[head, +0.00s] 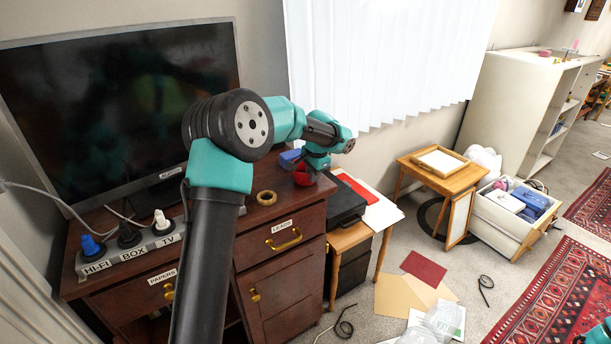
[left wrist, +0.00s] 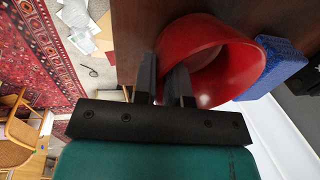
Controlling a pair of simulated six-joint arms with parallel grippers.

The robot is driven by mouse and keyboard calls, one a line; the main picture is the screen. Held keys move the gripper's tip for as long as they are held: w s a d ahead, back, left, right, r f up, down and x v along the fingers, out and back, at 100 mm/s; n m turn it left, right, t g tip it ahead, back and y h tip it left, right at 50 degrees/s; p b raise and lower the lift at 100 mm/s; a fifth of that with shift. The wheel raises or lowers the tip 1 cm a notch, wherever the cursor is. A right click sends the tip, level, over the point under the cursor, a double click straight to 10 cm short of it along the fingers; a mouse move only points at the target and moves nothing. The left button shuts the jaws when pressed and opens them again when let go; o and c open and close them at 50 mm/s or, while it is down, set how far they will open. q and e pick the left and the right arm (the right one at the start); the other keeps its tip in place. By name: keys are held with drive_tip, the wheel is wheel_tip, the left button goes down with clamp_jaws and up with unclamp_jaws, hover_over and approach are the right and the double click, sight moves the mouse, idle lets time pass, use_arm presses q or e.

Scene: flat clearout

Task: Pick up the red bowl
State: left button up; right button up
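The red bowl (head: 303,178) is at the right end of the brown cabinet top, partly hidden by my left arm in the head view. In the left wrist view the bowl (left wrist: 235,55) shows large, its open side facing the camera. My left gripper (left wrist: 164,72) is at the bowl's rim, one finger outside the wall and the other inside. The fingers are close together with the rim between them, and look shut on it. I cannot tell whether the bowl touches the cabinet top.
A blue object (left wrist: 275,68) lies right beside the bowl. A tan ring (head: 266,198) lies on the cabinet top (head: 290,208) near the bowl. A television (head: 120,110) stands behind on the left, with a labelled socket strip (head: 130,250) in front.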

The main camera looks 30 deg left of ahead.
use_arm(q)
clamp_jaws()
drive_tip(key=shift+r, duration=1.6)
drive_tip(key=shift+s+r, duration=0.15)
drive_tip(key=shift+r, duration=0.05)
drive_tip(key=s+d+r, duration=0.1)
drive_tip(key=s+d, duration=0.7)
drive_tip(key=s, duration=0.5)
drive_tip(key=shift+s+r, duration=0.2)
drive_tip(key=shift+s, duration=0.1)
